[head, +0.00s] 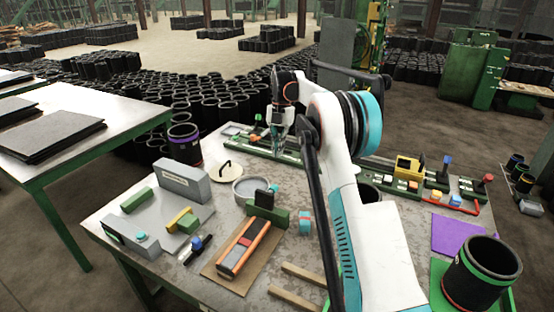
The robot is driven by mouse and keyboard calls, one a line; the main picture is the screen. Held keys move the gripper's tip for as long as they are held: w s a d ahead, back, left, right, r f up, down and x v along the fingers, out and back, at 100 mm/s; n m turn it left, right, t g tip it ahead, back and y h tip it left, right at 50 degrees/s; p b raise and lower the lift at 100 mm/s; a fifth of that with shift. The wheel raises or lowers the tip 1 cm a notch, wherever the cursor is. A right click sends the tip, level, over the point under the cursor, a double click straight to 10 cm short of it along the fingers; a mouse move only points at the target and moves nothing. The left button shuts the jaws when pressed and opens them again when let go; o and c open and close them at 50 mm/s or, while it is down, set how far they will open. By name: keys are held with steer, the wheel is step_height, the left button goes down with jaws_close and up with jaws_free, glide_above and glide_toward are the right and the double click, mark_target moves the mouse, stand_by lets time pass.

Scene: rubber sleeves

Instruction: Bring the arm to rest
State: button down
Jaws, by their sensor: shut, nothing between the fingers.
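My arm rises from the lower right of the head view, bends at a teal-banded joint and reaches back to the left. My gripper (276,148) points down over the back part of the worktable (100,229), near the green rail. It is shut and small in the picture, with nothing seen between its fingers. I cannot tell its exact height above the rail. My arm hides part of the table's middle and right.
A long green rail (262,153) with small fixtures runs along the table's back. A round grey dish (250,187), an orange-edged block (243,248), a grey fixture (182,180) and a large black sleeve (482,272) stand on the table. Many black sleeves fill the floor behind.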

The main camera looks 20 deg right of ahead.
steer(key=shift+r, duration=0.2)
stand_by(0.4)
steer(key=s+a+r+m+t+h, duration=0.1)
steer(key=s+a+r+m+t, duration=0.1)
steer(key=s+a+r+m, duration=0.6)
steer(key=s+a+r+m+t+h, duration=0.1)
steer(key=s+a+r+m+t, duration=0.15)
steer(key=s+r+m, duration=0.5)
steer(key=s+a+f+m+t, duration=0.1)
steer(key=s+a+f+m, duration=0.1)
steer(key=s, duration=0.6)
steer(key=s+a+f+m+t, duration=0.2)
steer(key=s+a+f+m, duration=0.1)
steer(key=s, duration=0.6)
steer(key=s+a+f+m+t, duration=0.2)
steer(key=s+f+m, duration=0.3)
steer(key=s, duration=0.3)
steer(key=shift+s+a+m+b, duration=0.25)
steer(key=shift+m+b, duration=0.2)
steer(key=shift+m, duration=0.3)
